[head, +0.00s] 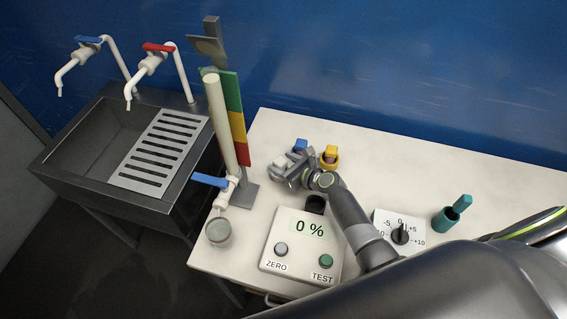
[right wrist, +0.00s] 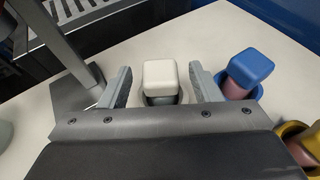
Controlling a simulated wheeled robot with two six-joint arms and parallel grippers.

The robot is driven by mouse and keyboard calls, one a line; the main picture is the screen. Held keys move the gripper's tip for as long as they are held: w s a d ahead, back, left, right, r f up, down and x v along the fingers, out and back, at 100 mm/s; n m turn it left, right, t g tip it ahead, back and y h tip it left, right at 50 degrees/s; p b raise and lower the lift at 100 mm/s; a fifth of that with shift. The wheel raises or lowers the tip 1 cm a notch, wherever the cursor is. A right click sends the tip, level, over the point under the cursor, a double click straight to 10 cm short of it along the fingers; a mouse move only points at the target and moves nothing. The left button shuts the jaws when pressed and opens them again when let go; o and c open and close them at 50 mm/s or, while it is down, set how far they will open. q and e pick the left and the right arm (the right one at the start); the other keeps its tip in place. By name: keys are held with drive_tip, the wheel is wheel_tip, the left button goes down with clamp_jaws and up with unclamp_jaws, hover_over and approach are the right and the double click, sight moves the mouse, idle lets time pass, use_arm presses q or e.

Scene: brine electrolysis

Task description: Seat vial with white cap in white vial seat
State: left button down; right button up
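The vial with the white cap (right wrist: 160,76) stands between the two fingers of my right gripper (right wrist: 160,85) in the right wrist view, with a gap on each side. The gripper is open. In the head view the white cap (head: 281,161) shows just beyond my right gripper (head: 285,172). Only a little of the vial's body shows under the cap. My left gripper is in neither view.
A blue-capped vial (right wrist: 250,67) in a blue seat and a vial in a yellow seat (head: 328,162) stand close by on the right. The stand with the coloured column (head: 235,115) is on the left. The meter (head: 300,250), dial box (head: 400,226) and teal holder (head: 443,219) are nearer.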

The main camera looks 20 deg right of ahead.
drive_tip(key=shift+s+d+f, duration=0.1)
drive_tip(key=shift+s+f, duration=0.35)
drive_tip(key=shift+f, duration=0.05)
drive_tip(key=r+v, duration=0.1)
drive_tip(key=v, duration=1.6)
drive_tip(key=shift+w, duration=0.25)
